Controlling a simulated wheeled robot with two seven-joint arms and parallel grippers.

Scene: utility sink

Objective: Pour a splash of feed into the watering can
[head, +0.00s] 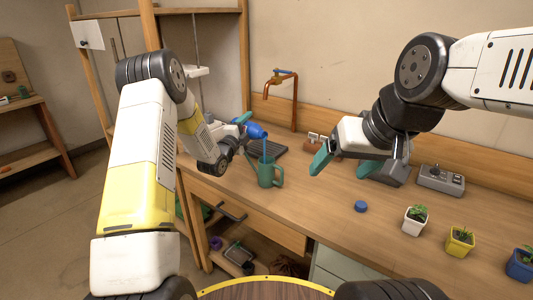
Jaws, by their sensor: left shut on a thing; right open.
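A green watering can (266,176) stands upright on the wooden bench, its spout pointing left and its handle on the right. My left gripper (243,127) is shut on a blue bottle (256,131) and holds it tilted almost on its side above the can. A thin blue stream runs down from the bottle's right end to the can's opening. The liquid level inside the can is not visible. A blue cap (361,206) lies on the bench. My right gripper (344,163) is open and empty, above the bench to the right of the can.
A copper tap (283,80) rises behind the can. Plants in a white pot (415,219), a yellow pot (460,241) and a blue pot (521,263) stand at the right. A grey box (441,180) sits near the wall. The bench around the cap is clear.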

